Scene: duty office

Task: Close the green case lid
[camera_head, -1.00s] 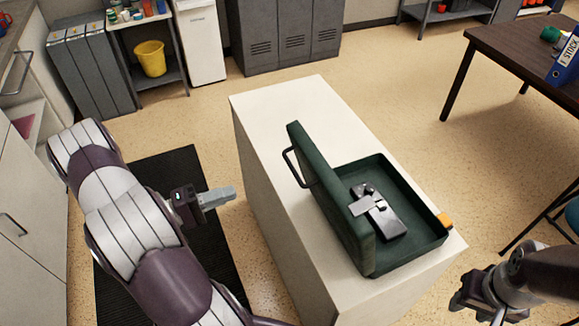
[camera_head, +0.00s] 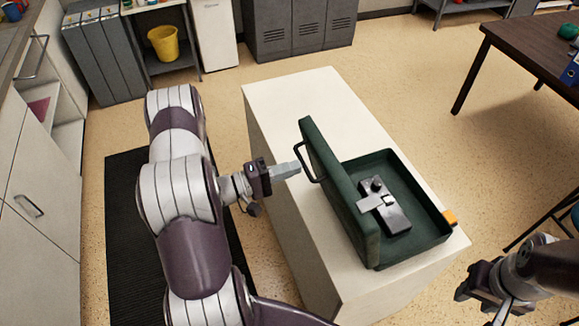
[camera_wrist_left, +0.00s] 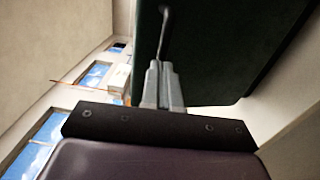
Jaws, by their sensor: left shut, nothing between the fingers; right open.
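The green case (camera_head: 412,170) stands on the white cabinet with its lid (camera_head: 338,190) raised roughly upright on the left side. A dark handle (camera_head: 308,163) sticks out from the lid's outer face. A black and grey device (camera_head: 385,206) lies inside the case. My left gripper (camera_head: 298,168) is shut and empty, with its tips close to the handle and the lid's outer face. In the left wrist view the shut fingers (camera_wrist_left: 163,85) point at the dark green lid (camera_wrist_left: 215,50); contact cannot be told. My right gripper (camera_head: 478,305) is open at the lower right, away from the case.
The white cabinet top (camera_head: 310,100) is clear behind the case. An orange block (camera_head: 450,217) sits at the case's right edge. A dark table (camera_head: 530,60) stands at the upper right, and a yellow bin (camera_head: 163,42) on a shelf at the back left.

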